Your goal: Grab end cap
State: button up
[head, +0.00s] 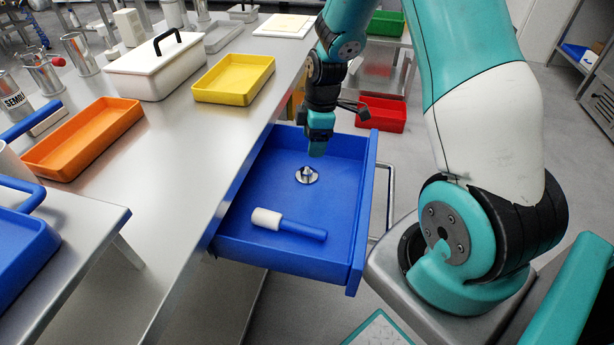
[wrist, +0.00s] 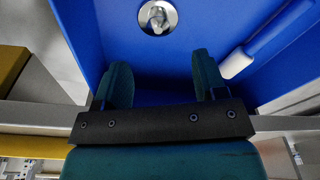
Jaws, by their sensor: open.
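The end cap (head: 307,175) is a small shiny metal disc with a raised middle. It lies on the floor of the open blue drawer (head: 250,207). It also shows at the top of the wrist view (wrist: 158,17), ahead of the fingertips and roughly between them. My gripper (head: 317,150) hangs over the far part of the drawer, just behind and above the cap, apart from it. In the wrist view its two teal fingers (wrist: 162,85) are spread with nothing between them.
A blue-handled tool with a white end (head: 290,224) lies in the drawer, nearer than the cap. Drawer walls surround both. The steel table at left holds an orange tray (head: 84,139), a yellow tray (head: 234,78) and a lidded white box (head: 158,68). A red bin (head: 381,114) stands beyond the drawer.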

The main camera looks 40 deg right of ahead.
aim_at(307, 168)
jog(key=f, duration=0.6)
jog(key=w+a+f+b, duration=0.1)
jog(key=f, duration=0.2)
jog(key=shift+a+f, duration=0.1)
jog(key=shift+f, duration=0.1)
jog(key=shift+c, duration=0.4)
jog(key=c, duration=1)
